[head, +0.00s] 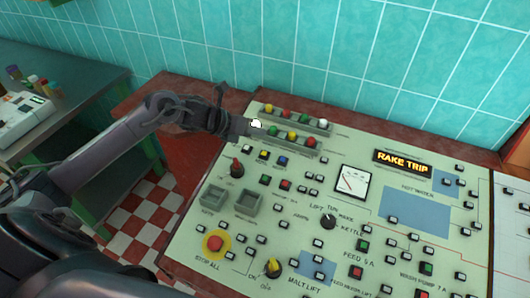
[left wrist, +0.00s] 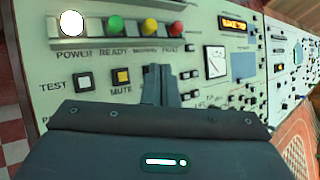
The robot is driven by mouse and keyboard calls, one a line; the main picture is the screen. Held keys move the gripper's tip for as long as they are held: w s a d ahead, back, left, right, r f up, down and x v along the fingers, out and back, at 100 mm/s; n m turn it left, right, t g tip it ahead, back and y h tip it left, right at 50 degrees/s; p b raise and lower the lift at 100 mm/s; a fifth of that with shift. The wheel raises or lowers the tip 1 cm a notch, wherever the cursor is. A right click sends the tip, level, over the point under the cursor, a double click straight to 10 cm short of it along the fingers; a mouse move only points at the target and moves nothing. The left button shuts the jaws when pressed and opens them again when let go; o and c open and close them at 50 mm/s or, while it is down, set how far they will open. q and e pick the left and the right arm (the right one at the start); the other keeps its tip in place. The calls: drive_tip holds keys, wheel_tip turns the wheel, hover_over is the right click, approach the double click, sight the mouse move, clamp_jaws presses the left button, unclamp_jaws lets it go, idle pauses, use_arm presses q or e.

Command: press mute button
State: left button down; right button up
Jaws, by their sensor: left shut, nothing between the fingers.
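The mute button is a small amber square in a dark frame, with MUTE printed below it, in the left wrist view (left wrist: 122,76). In the head view it is the yellow square (head: 263,154) on the pale green console. My left gripper (left wrist: 160,74) is shut and empty. In the wrist view its fingertips show just right of the mute button and hide the panel behind them. In the head view the left gripper (head: 245,126) is over the console's upper left edge, by the lit white lamp. Contact with the panel cannot be told. My right gripper is not in view.
The white-lit TEST button (left wrist: 84,82) is left of mute; a blue button (head: 282,160) is right of it. A row of lamps (left wrist: 115,25) runs above. A red STOP ALL button (head: 215,243) sits lower left. A side table (head: 75,80) stands left.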

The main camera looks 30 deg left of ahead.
use_arm(q)
drive_tip(key=b, duration=0.5)
hover_over(264, 154)
drive_tip(key=s, duration=0.2)
drive_tip(key=f, duration=0.7)
drive_tip(key=shift+w+a+f, duration=0.15)
drive_tip(key=shift+a+f, duration=0.25)
drive_tip(key=shift+w+f+b, duration=0.15)
drive_tip(key=shift+f+b, duration=0.35)
drive_tip(key=shift+b, duration=0.15)
idle(0.4)
drive_tip(key=shift+f+b, duration=0.4)
drive_tip(key=shift+b, duration=0.25)
drive_tip(key=shift+w, duration=0.1)
